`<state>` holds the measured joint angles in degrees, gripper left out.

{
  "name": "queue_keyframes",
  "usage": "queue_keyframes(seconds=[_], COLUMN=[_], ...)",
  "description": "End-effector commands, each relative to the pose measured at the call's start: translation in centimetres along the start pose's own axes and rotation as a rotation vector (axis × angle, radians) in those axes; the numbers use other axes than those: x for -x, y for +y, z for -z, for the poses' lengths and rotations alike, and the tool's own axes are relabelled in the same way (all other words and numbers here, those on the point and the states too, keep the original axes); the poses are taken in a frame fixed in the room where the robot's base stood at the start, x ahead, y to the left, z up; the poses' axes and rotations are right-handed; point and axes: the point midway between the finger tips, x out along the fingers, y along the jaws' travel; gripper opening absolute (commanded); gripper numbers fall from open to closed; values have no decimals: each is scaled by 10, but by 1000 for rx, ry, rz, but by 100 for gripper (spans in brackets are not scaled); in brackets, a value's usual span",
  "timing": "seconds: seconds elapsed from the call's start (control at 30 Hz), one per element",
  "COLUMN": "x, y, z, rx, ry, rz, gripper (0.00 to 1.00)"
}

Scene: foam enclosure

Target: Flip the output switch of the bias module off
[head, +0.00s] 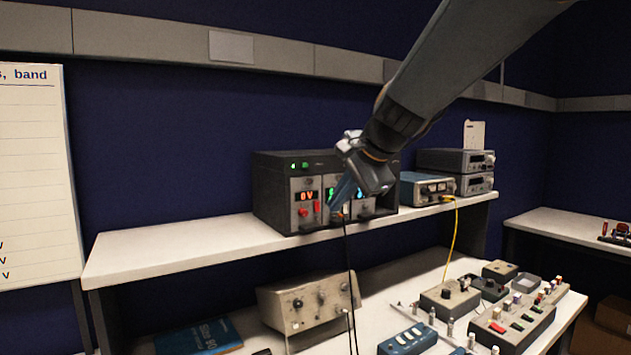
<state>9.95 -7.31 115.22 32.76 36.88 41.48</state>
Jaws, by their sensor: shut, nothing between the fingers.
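A black rack unit (272,198) stands on the white shelf and holds several grey plug-in modules. The left module (306,220) has a red display reading "0V" and red controls below it. The middle module (328,208) shows part of a green display, and the right module (368,211) shows a bluish lit spot. No label is legible, so I cannot tell which is the bias module. My gripper (337,206) is shut and empty, pointing down at the front of the middle module and hiding much of it. I cannot tell whether it touches a switch.
A black cable (348,260) hangs from the rack past the shelf (180,252) edge. A blue instrument (428,188) with a yellow cable (452,240) and stacked grey units (455,162) stand right. Boxes crowd the lower bench. The left shelf is clear.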

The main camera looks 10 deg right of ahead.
Motion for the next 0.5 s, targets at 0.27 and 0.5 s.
queue_keyframes(seconds=[0.27, 0.5], x=[-31, -40], y=[-18, -25], z=[0, 0], rx=[0, 0], ry=[-1, 0], rz=[-2, 0], gripper=[0, 0])
